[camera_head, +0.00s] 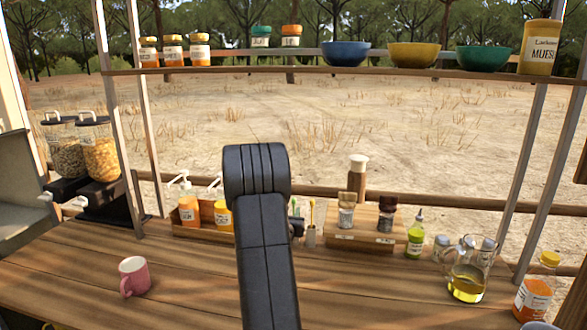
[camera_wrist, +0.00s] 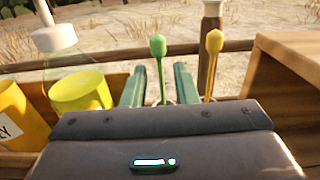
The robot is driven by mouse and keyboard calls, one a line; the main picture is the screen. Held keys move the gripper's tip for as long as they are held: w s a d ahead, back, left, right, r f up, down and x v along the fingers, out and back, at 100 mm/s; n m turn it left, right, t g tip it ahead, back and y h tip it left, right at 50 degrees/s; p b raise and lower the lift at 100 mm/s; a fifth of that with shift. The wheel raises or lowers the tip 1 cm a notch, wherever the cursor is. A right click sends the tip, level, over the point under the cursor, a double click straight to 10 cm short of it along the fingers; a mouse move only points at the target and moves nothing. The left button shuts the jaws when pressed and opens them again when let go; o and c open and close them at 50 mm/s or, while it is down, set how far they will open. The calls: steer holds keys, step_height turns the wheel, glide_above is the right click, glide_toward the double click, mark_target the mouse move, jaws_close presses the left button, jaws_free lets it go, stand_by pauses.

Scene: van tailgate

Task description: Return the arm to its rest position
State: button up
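My arm (camera_head: 262,240) reaches up and forward over the wooden counter (camera_head: 190,285) in the head view, with its dark bent link in the middle of the picture. It hides most of my gripper there. In the wrist view my gripper (camera_wrist: 158,78) shows two greenish fingers standing apart, with nothing seen held between them. A green-headed stick (camera_wrist: 158,47) and a yellow-headed stick (camera_wrist: 214,42) stand upright beyond the gripper. The green one shows in the gap between the fingers, and the yellow one is right of them. Their lower ends are hidden in the wrist view.
A wooden caddy with orange and yellow containers (camera_head: 188,212) stands left of the arm. A small holder (camera_head: 311,236) and a wooden stand with jars (camera_head: 358,236) are close on its right. A pink mug (camera_head: 134,276) and an oil jug (camera_head: 466,275) stand farther out. A shelf (camera_head: 300,66) crosses above.

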mark_target(293, 200)
steer(key=shift+w+d+r, duration=0.2)
steer(key=shift+w+r, duration=0.6)
steer(key=shift+w, duration=0.15)
steer(key=shift+w+d+r, duration=0.2)
steer(key=shift+w+r, duration=0.55)
steer(key=shift+w, duration=0.2)
